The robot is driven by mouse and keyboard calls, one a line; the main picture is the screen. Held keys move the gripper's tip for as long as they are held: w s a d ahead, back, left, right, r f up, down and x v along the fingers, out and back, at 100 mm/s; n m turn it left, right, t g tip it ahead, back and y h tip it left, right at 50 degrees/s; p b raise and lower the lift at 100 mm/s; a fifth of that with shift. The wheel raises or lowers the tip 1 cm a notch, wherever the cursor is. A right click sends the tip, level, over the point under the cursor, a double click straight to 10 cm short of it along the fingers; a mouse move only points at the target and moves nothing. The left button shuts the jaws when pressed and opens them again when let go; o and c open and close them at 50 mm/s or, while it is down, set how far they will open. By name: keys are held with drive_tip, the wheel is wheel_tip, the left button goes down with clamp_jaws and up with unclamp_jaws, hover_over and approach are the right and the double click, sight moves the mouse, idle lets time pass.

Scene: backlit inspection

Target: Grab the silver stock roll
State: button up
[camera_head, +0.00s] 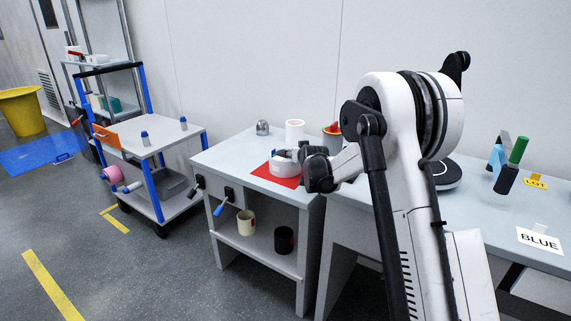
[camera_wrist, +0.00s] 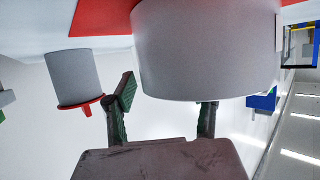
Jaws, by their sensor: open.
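A wide, smooth silver-grey roll (camera_wrist: 208,50) fills the upper middle of the wrist view, by a red mat. It fits the pale roll (camera_head: 282,165) on the red mat (camera_head: 291,183) in the head view, partly covered by my gripper. My gripper (camera_head: 299,155) is open, low at the roll's right side. In the wrist view, my gripper's left finger (camera_wrist: 123,95) is just beside the roll's left edge. The roll hides the tip of my right finger (camera_wrist: 207,122). I cannot tell whether either finger touches the roll.
A silver dome (camera_head: 262,128), a white roll (camera_head: 294,130) and a red-rimmed container (camera_head: 331,133) stand behind on the grey bench (camera_head: 228,158). A grey cylinder (camera_wrist: 71,77) with a red rim is left in the wrist view. Two cups are on the lower shelf (camera_head: 262,255).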

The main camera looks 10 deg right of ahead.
clamp_jaws()
drive_tip(key=shift+r, duration=0.15)
idle(0.4)
